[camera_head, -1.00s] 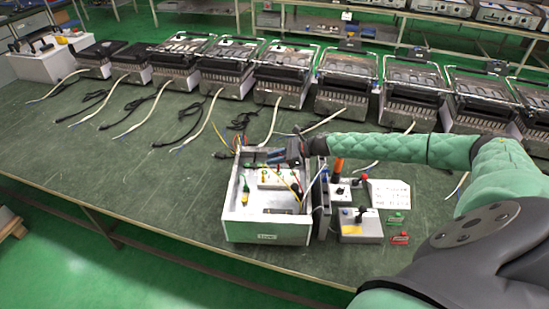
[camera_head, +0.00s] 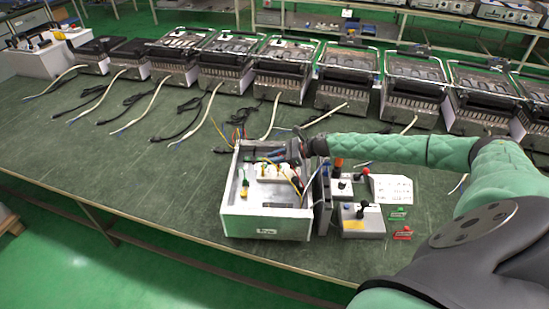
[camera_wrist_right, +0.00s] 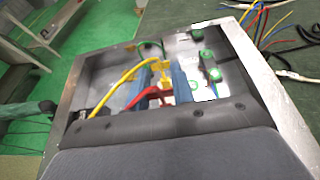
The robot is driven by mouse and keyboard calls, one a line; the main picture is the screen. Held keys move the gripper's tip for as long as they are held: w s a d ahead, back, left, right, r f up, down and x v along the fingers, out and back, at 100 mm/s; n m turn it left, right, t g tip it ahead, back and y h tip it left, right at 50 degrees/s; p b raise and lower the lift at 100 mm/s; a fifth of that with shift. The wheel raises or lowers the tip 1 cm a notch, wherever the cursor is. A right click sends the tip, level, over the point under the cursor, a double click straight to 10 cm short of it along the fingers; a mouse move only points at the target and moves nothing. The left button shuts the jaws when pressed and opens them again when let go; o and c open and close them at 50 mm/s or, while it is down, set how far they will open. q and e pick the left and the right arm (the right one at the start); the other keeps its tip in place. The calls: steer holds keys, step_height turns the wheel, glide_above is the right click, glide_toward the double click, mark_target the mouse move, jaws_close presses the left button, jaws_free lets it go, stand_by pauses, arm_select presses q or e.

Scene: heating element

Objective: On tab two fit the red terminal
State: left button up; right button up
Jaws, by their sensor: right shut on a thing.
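The open metal box (camera_head: 265,226) stands on the green bench, with wires and terminals inside. My right gripper (camera_wrist_right: 162,82) reaches into it from the right and its blue fingers are shut on the red terminal (camera_wrist_right: 166,97). A red wire (camera_wrist_right: 139,99) runs from there to the left. A yellow wire (camera_wrist_right: 128,72) ends at a yellow terminal (camera_wrist_right: 157,67) just beyond the red one. The tabs are hidden by the fingers and terminals, so I cannot tell whether the red terminal touches one. In the head view my right gripper (camera_head: 276,158) covers the box's back part. My left gripper is not in view.
A row of heaters (camera_head: 282,72) with trailing cables fills the back. The bench's left front is clear.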

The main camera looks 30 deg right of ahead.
steer(key=shift+f, duration=0.1)
steer(key=shift+b, duration=0.45)
stand_by(0.5)
stand_by(0.6)
steer(key=shift+b, duration=0.7)
stand_by(0.9)
steer(key=shift+f+b, duration=1.2)
steer(key=shift+f, duration=0.15)
steer(key=o, duration=1)
steer(key=shift+o, duration=0.2)
